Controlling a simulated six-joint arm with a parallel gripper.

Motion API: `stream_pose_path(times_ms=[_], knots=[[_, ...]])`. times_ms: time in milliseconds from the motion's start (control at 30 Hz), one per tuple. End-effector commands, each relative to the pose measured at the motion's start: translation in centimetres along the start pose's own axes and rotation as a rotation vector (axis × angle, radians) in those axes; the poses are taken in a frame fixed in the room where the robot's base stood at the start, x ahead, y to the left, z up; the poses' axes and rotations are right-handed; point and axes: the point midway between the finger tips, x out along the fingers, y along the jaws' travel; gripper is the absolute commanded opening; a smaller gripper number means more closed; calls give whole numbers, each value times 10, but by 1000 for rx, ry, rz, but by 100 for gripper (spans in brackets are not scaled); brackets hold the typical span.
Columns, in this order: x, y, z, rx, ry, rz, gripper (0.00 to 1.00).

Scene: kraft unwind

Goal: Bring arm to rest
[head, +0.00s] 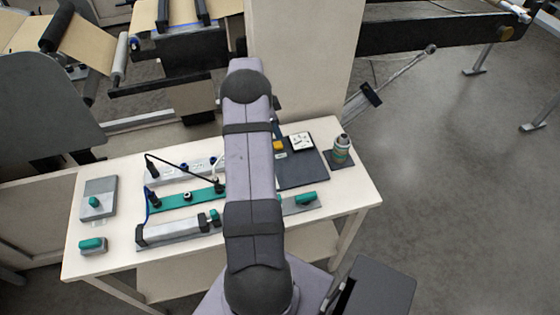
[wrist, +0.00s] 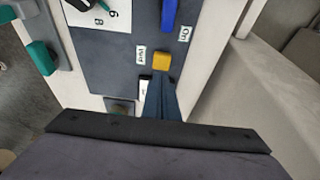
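My arm crosses the middle of the head view, over the workbench (head: 345,195), and hides most of my gripper. A dark blue piece of my gripper shows beside the arm in the head view (head: 277,128), just above a yellow button. In the wrist view the slim dark blue fingers of my gripper (wrist: 161,98) lie close together with nothing seen between them. Their tips are near the yellow button (wrist: 162,61) on the dark panel (wrist: 105,60). I cannot tell whether they touch it.
The panel also bears a blue switch (wrist: 169,14) and a white dial (head: 301,141). A can (head: 341,149) stands at the bench's right. Teal-handled fixtures (head: 96,203), a power strip (head: 185,170) and cables lie left of my arm. A tall beige post (head: 300,60) stands behind.

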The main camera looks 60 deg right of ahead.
Motion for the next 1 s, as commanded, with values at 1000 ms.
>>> stream_pose_path(times_ms=[1000], knots=[[-83, 24, 100, -462, -57, -60, 0]])
